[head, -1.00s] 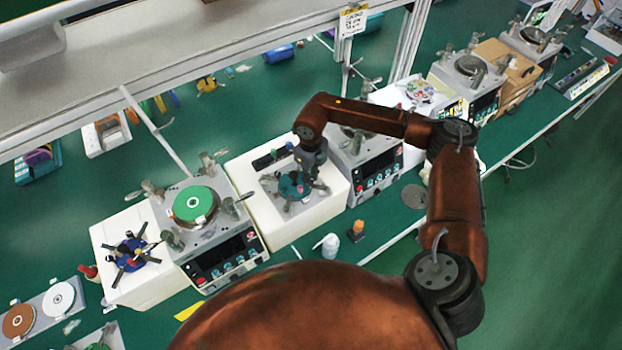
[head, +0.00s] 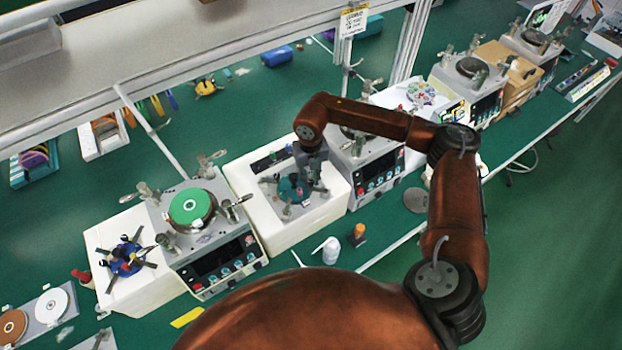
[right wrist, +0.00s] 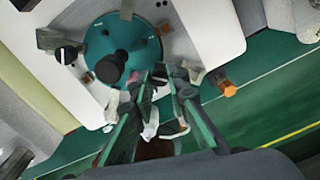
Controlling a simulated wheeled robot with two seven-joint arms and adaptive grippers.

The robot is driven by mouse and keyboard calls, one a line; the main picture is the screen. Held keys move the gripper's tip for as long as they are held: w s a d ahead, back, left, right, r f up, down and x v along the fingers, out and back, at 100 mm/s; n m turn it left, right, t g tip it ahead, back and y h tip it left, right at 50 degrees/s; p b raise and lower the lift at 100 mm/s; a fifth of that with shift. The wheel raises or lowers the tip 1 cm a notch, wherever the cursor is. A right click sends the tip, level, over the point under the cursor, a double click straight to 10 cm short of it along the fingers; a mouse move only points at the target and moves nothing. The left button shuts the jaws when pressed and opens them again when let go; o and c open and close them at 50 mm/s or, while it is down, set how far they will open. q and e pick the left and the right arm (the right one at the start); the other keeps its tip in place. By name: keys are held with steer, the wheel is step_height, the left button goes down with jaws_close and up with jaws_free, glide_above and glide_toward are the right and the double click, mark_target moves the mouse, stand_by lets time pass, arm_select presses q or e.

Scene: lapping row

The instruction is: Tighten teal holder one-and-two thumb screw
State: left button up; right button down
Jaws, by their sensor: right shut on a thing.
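The teal holder (head: 290,188) sits on a white block between two grey machines, with several grey arms around it. In the right wrist view the teal holder (right wrist: 122,50) is a round disc with a black knob on top. My right gripper (head: 311,188) reaches down from above at the holder's right side. In the right wrist view my right gripper (right wrist: 165,82) points at the disc's edge, its fingers shut on a small part there. That part sits where a thumb screw would be; the fingers mostly hide it. My left gripper is not in view.
A machine with a green disc (head: 190,206) stands left of the white block (head: 243,196), another machine (head: 378,175) right of it. A blue holder (head: 125,257) lies farther left. A white bottle (head: 330,250) and an orange-capped bottle (head: 358,232) stand in front.

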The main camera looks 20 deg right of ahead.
mark_target(311, 182)
stand_by(0.3)
steer(key=c, duration=1.8)
jaws_free()
steer(key=shift+c, duration=0.2)
step_height(311, 182, up, 12)
